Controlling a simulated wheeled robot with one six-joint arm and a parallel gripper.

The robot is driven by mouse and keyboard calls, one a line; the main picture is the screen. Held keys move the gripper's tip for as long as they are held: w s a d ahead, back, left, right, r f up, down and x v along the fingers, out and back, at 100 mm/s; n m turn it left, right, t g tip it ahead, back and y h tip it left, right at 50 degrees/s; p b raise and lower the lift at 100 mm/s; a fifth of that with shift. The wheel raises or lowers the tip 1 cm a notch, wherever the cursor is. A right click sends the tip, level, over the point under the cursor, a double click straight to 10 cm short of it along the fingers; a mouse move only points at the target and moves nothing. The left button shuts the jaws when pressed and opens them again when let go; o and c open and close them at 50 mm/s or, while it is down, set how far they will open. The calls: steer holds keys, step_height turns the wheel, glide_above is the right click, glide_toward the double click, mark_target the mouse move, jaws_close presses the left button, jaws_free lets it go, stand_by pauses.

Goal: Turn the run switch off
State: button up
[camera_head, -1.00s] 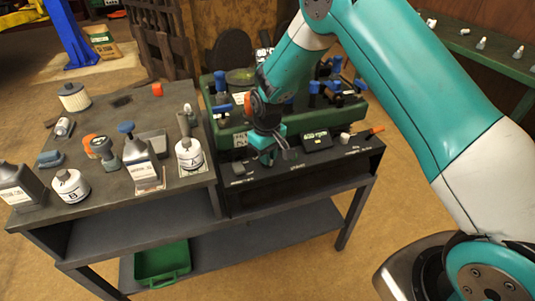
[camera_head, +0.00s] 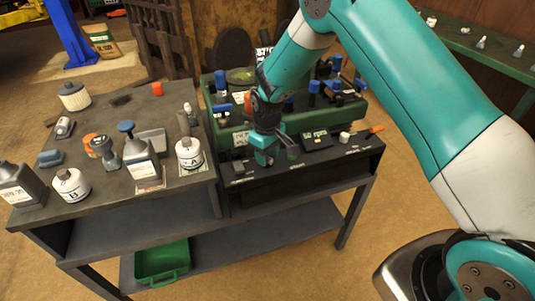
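My gripper (camera_head: 272,155) points down at the front control panel (camera_head: 310,166) of the green machine, low over its left-middle part. The fingers are small and partly hidden by the wrist, so I cannot tell whether they are open or shut. A small dark green piece (camera_head: 292,153) shows just right of the fingers; I cannot tell whether it is the run switch. The panel's labels are too small to read.
The green machine (camera_head: 235,131) with blue-capped parts stands behind the panel. A white knob (camera_head: 344,137) and an orange-tipped lever (camera_head: 376,129) are at the panel's right. Bottles and canisters, such as canister A (camera_head: 189,153), crowd the left bench. A green bin (camera_head: 162,262) sits below.

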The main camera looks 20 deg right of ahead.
step_height(320, 180, up, 17)
steer(key=shift+r, duration=0.2)
stand_by(0.5)
